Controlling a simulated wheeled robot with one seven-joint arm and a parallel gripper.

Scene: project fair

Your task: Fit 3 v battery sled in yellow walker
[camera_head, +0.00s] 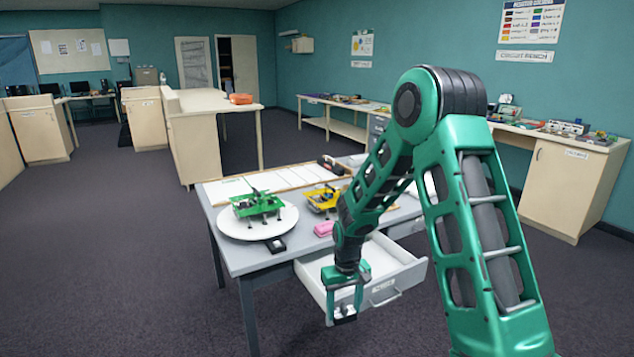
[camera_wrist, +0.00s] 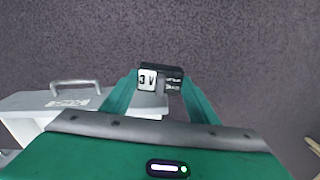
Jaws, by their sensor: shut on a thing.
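My gripper (camera_head: 346,308) is shut on the 3 V battery sled (camera_wrist: 148,79), a small dark block with a white "3 V" label. The sled sits between the two green fingertips in the wrist view. In the head view the sled (camera_head: 344,319) hangs low, in front of the open drawer of the grey table. The yellow walker (camera_head: 322,201) stands on the table behind my arm, which partly hides it. My gripper and the sled are apart from it, nearer the camera and lower. The walker's battery slot cannot be made out.
A green walker (camera_head: 257,205) stands on a round white disc (camera_head: 234,226) on the grey table (camera_head: 222,192). A small black block (camera_head: 276,245) lies by the front edge, and a pink object (camera_head: 324,229) near the middle. The open drawer (camera_head: 398,272) juts out beside my gripper.

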